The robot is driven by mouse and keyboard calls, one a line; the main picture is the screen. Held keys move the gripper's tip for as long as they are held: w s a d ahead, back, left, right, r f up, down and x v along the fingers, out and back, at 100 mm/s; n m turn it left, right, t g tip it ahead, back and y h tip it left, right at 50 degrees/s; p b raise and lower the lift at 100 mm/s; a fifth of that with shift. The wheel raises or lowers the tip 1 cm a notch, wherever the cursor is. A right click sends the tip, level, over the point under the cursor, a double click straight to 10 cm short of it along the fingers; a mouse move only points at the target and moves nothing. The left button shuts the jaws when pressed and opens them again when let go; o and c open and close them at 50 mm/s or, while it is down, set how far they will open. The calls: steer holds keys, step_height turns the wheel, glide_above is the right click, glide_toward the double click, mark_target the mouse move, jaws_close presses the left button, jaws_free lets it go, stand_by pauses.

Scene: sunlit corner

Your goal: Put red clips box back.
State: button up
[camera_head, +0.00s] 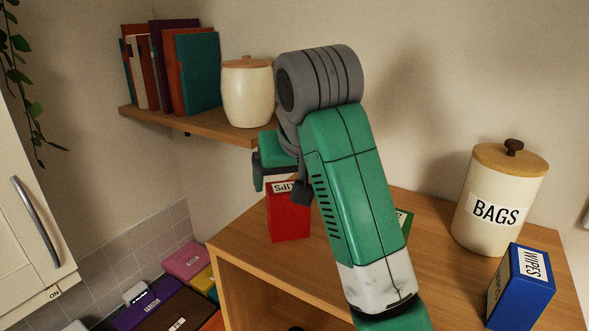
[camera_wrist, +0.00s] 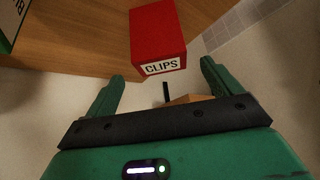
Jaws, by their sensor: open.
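The red clips box (camera_head: 289,222) stands upright on top of the wooden cabinet (camera_head: 245,240), near its left edge. My arm covers part of its right side. In the wrist view the box (camera_wrist: 157,38) lies ahead of the fingers, its white CLIPS label facing me. My gripper (camera_wrist: 162,72) is open and empty, with one green finger on each side of the view. The box appears beyond the fingertips and not between them; I cannot tell the exact gap. In the head view my gripper is above the box and partly hidden by my own wrist.
A wall shelf (camera_head: 190,126) with books (camera_head: 170,68) and a cream jar (camera_head: 247,92) is close behind my gripper. A BAGS canister (camera_head: 500,195), a blue WIPES box (camera_head: 521,285) and a partly hidden green box (camera_head: 404,219) share the cabinet top. Coloured boxes (camera_head: 187,261) lie lower left.

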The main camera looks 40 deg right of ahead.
steer(key=shift+v, duration=1.4)
steer(key=shift+s+a+f, duration=0.1)
steer(key=shift+s+a, duration=0.05)
